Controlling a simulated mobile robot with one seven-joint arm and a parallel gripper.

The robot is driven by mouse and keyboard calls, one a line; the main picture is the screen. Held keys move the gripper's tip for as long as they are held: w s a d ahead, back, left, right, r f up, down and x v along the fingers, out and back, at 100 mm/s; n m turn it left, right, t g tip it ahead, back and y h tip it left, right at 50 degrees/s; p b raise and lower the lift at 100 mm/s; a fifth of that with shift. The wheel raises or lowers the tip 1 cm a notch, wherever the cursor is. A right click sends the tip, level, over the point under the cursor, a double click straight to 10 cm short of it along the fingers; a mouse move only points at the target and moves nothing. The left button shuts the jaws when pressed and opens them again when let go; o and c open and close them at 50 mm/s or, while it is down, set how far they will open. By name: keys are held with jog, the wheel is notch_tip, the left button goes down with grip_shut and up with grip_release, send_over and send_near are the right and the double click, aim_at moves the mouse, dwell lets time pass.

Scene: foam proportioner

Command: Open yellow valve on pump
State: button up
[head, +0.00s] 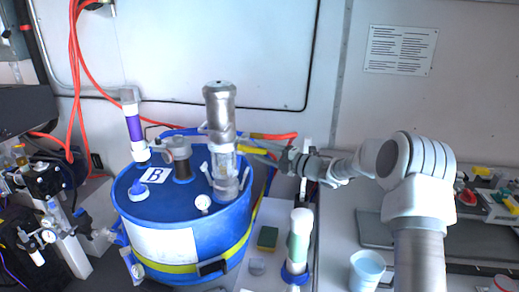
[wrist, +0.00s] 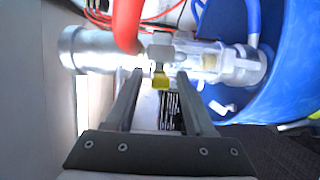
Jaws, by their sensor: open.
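The pump (head: 220,108) stands upright on the blue drum, with a grey metal cylinder above a clear section.
The blue drum (head: 130,207) bears a "B" label and a yellow strap. A red hose (wrist: 127,22) crosses close to the valve in the wrist view. A white-and-green bottle (head: 299,240) and a pale cup (head: 366,270) stand to the right of the drum.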

jog(key=shift+w+a, duration=0.25)
jog(key=shift+a, duration=0.2)
grip_shut()
dwell(1.2)
